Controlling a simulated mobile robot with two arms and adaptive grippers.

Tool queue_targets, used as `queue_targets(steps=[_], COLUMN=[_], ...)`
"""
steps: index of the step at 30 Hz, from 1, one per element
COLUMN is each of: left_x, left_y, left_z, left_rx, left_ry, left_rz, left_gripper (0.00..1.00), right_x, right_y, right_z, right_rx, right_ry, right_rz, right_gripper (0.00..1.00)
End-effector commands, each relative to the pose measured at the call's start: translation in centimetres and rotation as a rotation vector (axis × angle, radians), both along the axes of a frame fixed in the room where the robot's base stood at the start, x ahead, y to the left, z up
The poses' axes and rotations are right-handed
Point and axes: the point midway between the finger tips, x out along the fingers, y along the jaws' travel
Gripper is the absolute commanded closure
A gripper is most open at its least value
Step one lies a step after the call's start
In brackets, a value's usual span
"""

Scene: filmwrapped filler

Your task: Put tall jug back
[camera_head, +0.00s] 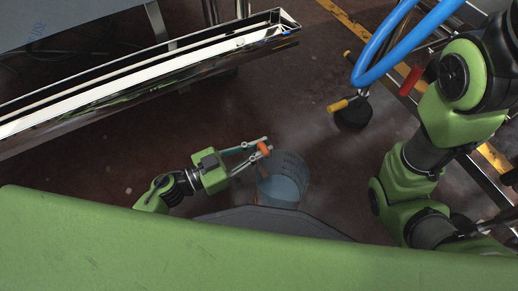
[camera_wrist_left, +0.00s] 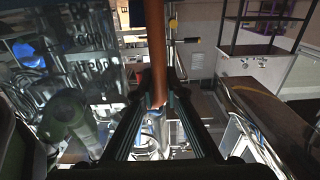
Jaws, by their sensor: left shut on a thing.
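The tall jug (camera_head: 284,182) is see-through and bluish, with markings on its wall and an orange-brown handle. My left gripper (camera_head: 263,147) is shut on the handle, at the jug's upper left in the head view. The jug hangs over the dark floor, just beyond the grey edge at the front of my body. In the left wrist view the orange-brown handle (camera_wrist_left: 157,55) stands between the two fingers, and clear surfaces fill the left side. My right arm shows at the right of the head view, but I cannot make out its gripper.
A shiny metal-edged table or counter (camera_head: 150,77) runs along the upper left. A blue hose (camera_head: 385,47) and a dark stand with a yellow handle (camera_head: 352,110) are at the upper right. Dark open floor (camera_head: 110,180) lies between the counter and me.

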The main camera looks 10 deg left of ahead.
Motion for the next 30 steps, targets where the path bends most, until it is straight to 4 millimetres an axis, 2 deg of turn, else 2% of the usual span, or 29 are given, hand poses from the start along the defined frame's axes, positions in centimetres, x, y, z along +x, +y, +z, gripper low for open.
queue_targets(steps=[3,9,10,12,23,26,30], left_x=[0.0,0.1,0.0,0.0,0.0,-0.6,-2.1], left_y=[-0.1,-0.1,0.0,0.0,0.0,0.7,2.9], left_z=[0.4,0.1,-0.2,-0.1,0.2,0.3,0.5], left_rx=[-0.007,-0.006,0.0,0.0,-0.001,0.002,0.002], left_ry=[-0.001,0.0,0.001,0.001,-0.001,0.005,0.005], left_rz=[-0.001,-0.001,0.0,0.0,0.0,-0.001,0.002], left_gripper=[1.0,1.0,0.83,0.72,0.72,0.72,0.72], right_x=[0.0,0.0,0.0,0.0,0.0,0.0,0.0], right_y=[0.0,0.0,0.0,0.0,0.0,0.0,0.0], right_z=[0.2,0.1,0.1,0.1,0.2,0.9,2.4], right_rx=[0.0,0.0,0.0,0.0,0.001,0.001,0.001], right_ry=[0.0,-0.001,-0.001,-0.001,-0.001,-0.001,-0.001], right_rz=[0.0,0.0,0.0,0.0,-0.001,-0.001,-0.001], right_gripper=[0.67,0.67,0.67,0.67,0.67,0.67,0.67])
